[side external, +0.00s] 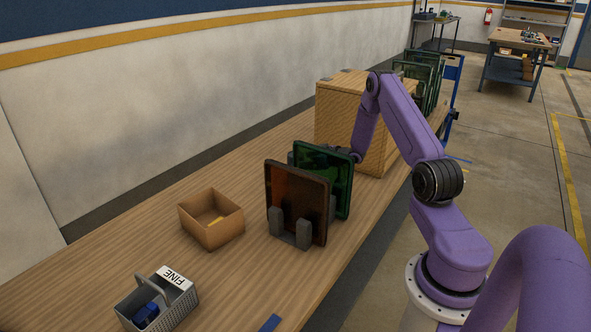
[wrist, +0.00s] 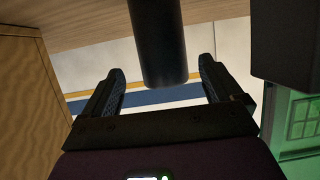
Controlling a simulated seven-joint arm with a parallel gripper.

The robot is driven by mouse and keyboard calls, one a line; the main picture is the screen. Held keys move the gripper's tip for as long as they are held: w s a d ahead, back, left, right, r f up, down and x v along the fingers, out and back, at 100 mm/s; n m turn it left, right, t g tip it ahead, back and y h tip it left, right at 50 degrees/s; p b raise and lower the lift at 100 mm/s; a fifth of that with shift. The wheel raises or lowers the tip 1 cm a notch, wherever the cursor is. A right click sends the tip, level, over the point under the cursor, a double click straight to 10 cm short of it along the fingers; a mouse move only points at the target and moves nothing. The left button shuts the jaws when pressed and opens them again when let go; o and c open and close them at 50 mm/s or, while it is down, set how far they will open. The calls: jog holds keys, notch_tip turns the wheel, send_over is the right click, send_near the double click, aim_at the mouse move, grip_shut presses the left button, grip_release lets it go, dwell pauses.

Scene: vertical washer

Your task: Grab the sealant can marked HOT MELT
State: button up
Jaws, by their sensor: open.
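In the wrist view, my gripper (wrist: 160,68) is open, with one finger on each side of a dark cylinder (wrist: 158,40). The cylinder appears between and beyond the fingers, with visible gaps on both sides. I see no lettering on it, so I cannot tell whether it is the HOT MELT can. The wrist view looks upside down, with the table top at the upper edge. In the side view, my gripper is largely hidden behind the green panel (side external: 325,175), and no can marked HOT MELT shows.
A wooden crate (side external: 345,120) stands close beside my gripper; its wall (wrist: 25,100) fills the wrist view's left. A dark block (wrist: 283,45) and green panel are at right. An amber panel (side external: 295,200), open cardboard box (side external: 211,220) and grey basket marked FINE (side external: 180,300) stand nearer.

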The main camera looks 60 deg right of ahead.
jog(key=shift+a+x, duration=0.2)
jog(key=shift+x, duration=3)
jog(key=shift+r, duration=0.1)
